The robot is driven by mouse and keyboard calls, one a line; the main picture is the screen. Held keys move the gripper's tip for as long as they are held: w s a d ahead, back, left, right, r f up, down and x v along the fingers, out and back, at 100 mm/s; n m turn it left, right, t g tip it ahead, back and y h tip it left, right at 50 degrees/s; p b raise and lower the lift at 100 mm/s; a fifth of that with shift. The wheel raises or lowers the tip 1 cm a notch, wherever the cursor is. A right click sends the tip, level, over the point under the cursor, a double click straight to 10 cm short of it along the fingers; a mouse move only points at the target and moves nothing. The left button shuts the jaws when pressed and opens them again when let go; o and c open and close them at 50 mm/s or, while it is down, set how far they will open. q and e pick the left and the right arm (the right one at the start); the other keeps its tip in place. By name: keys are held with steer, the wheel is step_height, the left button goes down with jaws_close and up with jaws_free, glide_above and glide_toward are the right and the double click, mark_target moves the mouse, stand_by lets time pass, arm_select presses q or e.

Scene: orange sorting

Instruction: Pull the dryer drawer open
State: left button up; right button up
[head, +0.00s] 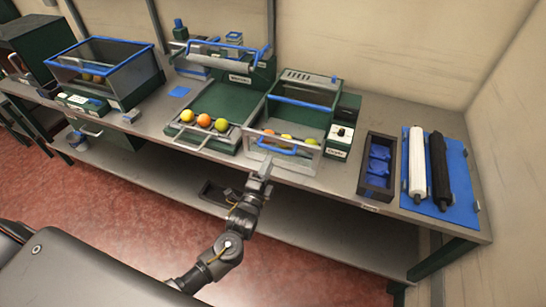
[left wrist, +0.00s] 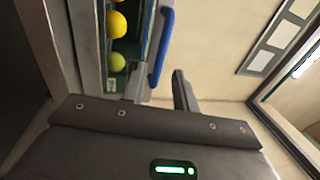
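The dryer (head: 303,105) is a green and grey unit on the bench, with a labelled control box (head: 339,141) at its right. Its drawer front (head: 303,163) carries a blue handle (head: 289,150) and faces me. Several orange, yellow and green fruits lie behind this front. My left gripper (head: 262,170) is just in front of the drawer's lower left part. In the left wrist view, the blue handle (left wrist: 160,48) runs beside one grey finger (left wrist: 184,90), with a gap between them. The gripper looks open and empty; its other finger is hard to make out. My right gripper is out of view.
A green tray (head: 231,103) with several fruits sits left of the dryer. A blue-rimmed bin (head: 105,68) stands farther left. At right are a dark box (head: 379,192) with blue items and a blue mat (head: 453,210) with two rollers. A lower shelf (head: 320,228) lies below the bench.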

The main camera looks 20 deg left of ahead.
arm_select(q)
steer(key=shift+s+f+b, duration=0.2)
steer(key=shift+s, duration=0.8)
steer(key=shift+s+f+b, duration=0.15)
steer(key=shift+s, duration=0.8)
steer(key=s+a+f+n+g, duration=0.1)
steer(key=s+f+n+g, duration=0.25)
steer(key=f, duration=0.75)
steer(key=s+a+f+n+g, duration=0.1)
steer(key=s+f+n+g, duration=0.25)
steer(key=f, duration=0.75)
steer(key=s+a+f+n+g, duration=0.1)
steer(key=s+f+n+g, duration=0.25)
steer(key=f, duration=0.65)
steer(key=s+a+f+n+g, duration=0.1)
steer(key=s+f+g, duration=0.2)
steer(key=s+f, duration=0.3)
steer(key=s+a+f+n+g+b, duration=0.1)
steer(key=s+f, duration=0.6)
steer(key=s, duration=1)
steer(key=s+a+f+n+g+b, duration=0.1)
steer(key=s+a+f+n+g, duration=0.1)
steer(key=s+f, duration=0.4)
steer(key=s+n+g, duration=0.1)
steer(key=s+g, duration=0.1)
steer(key=s, duration=0.3)
steer(key=shift+s+f+g, duration=0.2)
steer(key=shift+s+g, duration=0.15)
